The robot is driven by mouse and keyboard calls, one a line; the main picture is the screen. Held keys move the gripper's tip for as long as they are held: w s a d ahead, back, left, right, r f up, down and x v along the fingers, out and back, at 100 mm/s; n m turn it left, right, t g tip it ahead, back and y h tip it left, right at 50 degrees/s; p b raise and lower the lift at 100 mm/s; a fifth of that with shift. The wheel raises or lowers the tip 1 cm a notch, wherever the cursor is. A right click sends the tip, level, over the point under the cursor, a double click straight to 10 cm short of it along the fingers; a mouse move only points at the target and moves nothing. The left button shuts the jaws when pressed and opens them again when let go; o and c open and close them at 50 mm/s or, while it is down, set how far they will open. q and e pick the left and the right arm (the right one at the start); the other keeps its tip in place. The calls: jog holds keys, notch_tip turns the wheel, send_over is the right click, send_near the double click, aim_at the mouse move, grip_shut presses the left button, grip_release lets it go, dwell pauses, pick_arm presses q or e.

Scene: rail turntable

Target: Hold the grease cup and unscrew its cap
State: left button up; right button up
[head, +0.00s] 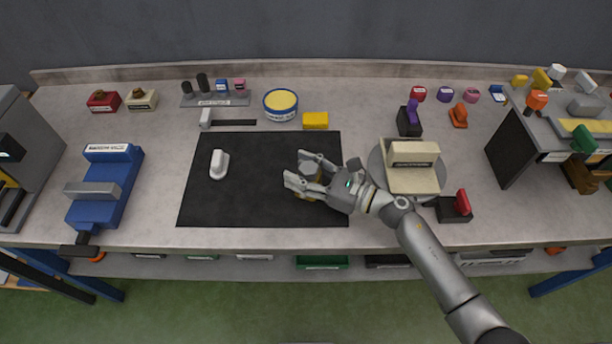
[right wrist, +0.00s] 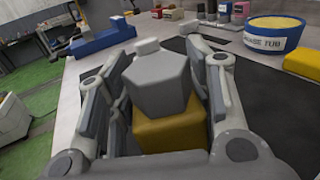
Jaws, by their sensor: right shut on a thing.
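The grease cup shows in the right wrist view as an ochre body (right wrist: 165,132) with a grey six-sided cap (right wrist: 160,84) on top. It stands between the fingers of my right gripper (right wrist: 160,105), which is shut on it. In the head view the right gripper (head: 298,170) is low over the right part of the black mat (head: 250,205), and its fingers hide most of the cup. I cannot tell how tightly the cap sits on the body. My left gripper is not in view.
A pale rounded piece (head: 219,165) lies on the mat's left part. A grease tub (head: 281,104) and yellow block (head: 315,120) stand behind the mat. A blue vise (head: 104,185) is at left, a round turntable (head: 378,165) with a beige block at right. The mat's middle is clear.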

jog(key=shift+c, duration=0.3)
jog(key=o, duration=1.6)
jog(key=shift+c, duration=0.2)
jog(key=v, duration=1.1)
jog(key=shift+s+d+f, duration=0.1)
jog(key=shift+s+d, duration=0.05)
jog(key=shift+d, duration=0.3)
